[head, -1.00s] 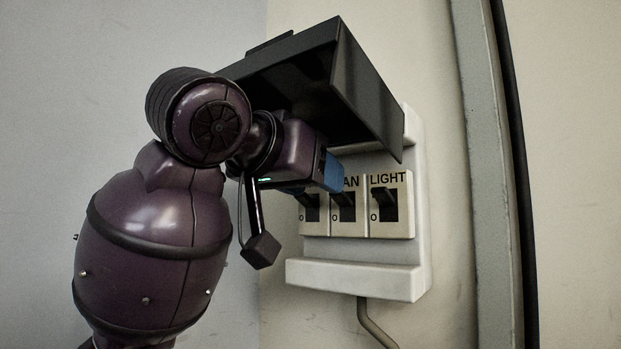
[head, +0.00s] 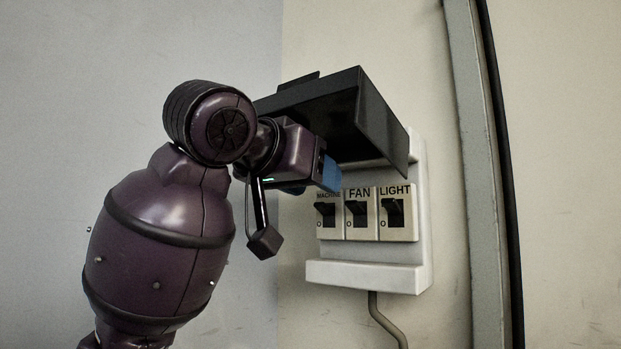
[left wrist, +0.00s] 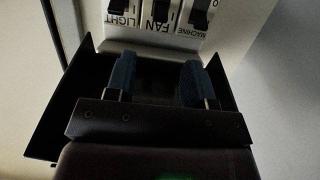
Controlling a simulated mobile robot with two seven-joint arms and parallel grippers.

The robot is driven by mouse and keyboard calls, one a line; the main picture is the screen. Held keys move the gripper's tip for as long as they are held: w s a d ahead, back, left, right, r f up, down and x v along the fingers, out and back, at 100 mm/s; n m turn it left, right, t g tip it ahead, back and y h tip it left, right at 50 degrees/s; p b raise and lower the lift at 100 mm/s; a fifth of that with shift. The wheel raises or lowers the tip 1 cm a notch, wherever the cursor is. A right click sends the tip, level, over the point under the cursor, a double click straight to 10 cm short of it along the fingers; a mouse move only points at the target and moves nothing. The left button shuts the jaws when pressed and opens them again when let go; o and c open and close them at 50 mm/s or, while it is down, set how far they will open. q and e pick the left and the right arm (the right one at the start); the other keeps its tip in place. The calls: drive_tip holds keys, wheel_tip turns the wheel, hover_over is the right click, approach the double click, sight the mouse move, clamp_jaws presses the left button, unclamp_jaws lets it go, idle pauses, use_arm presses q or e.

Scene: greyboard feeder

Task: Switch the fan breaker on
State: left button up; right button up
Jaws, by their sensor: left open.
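The fan breaker (head: 357,212) is the middle of three black rocker switches, under the label FAN. It shows upside down in the left wrist view (left wrist: 162,12); I cannot tell its position for sure. My left gripper (head: 312,182) is open and empty, its blue fingers up and left of the switches, under the raised dark cover, apart from the fan breaker. In the left wrist view the two blue fingers (left wrist: 157,72) stand apart, with the switches beyond their tips. My right gripper is in no view.
The machine breaker (head: 326,214) and light breaker (head: 394,213) flank the fan breaker closely. The dark cover (head: 383,122) overhangs the switches, close to my left gripper. A pale ledge (head: 365,275) juts out below. A grey post (head: 480,170) stands to the right.

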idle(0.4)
